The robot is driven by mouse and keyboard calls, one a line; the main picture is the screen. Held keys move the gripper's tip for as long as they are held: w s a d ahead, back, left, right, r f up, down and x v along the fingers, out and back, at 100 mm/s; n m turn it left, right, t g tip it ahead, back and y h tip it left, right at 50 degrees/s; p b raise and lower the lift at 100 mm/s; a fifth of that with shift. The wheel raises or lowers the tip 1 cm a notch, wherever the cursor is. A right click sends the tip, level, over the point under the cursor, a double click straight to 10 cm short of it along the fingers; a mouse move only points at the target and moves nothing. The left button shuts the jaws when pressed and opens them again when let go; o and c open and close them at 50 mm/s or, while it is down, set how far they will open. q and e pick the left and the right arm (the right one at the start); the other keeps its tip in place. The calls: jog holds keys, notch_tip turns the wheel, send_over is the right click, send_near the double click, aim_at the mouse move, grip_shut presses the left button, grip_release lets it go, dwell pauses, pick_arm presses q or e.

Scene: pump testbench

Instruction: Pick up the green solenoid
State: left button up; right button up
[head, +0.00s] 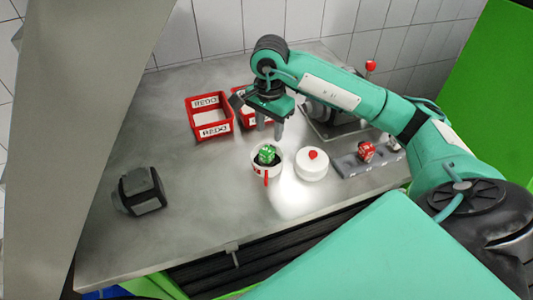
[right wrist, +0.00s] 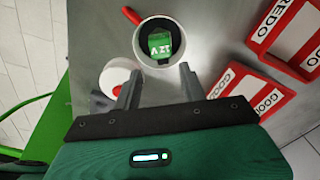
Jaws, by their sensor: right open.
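The green solenoid (head: 267,154) sits in a white round cup (head: 256,168) with a red handle, near the middle of the table. The right wrist view also shows the solenoid (right wrist: 160,44) inside the cup, with its printed face and a dark part beside it. My right gripper (head: 270,131) is open and empty, pointing down above and just behind the cup. In the right wrist view its two fingers (right wrist: 160,88) are apart, with the solenoid beyond their tips and not between them. My left gripper does not show.
A white round piece with a red knob (head: 311,165) stands right of the cup. A grey fixture (head: 352,166) holding a red part is farther right. Red trays marked REDO (head: 211,132) and GOOD (right wrist: 228,79) lie behind. A dark block (head: 140,190) is at left; the table between is clear.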

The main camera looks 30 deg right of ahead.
aim_at(268, 148)
notch_tip(268, 148, down, 3)
jog(key=shift+w+r, duration=0.15)
jog(key=shift+f+p, duration=0.3)
jog(key=shift+f, duration=0.35)
jog(key=shift+a+f+p, duration=0.1)
jog(key=shift+f+p, duration=0.3)
notch_tip(268, 148, down, 3)
jog(key=shift+f+p, duration=0.1)
jog(key=shift+p, duration=0.55)
jog(key=shift+f, duration=0.5)
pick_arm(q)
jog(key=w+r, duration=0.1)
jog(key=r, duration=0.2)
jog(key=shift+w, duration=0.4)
pick_arm(e)
jog(key=c, duration=0.6)
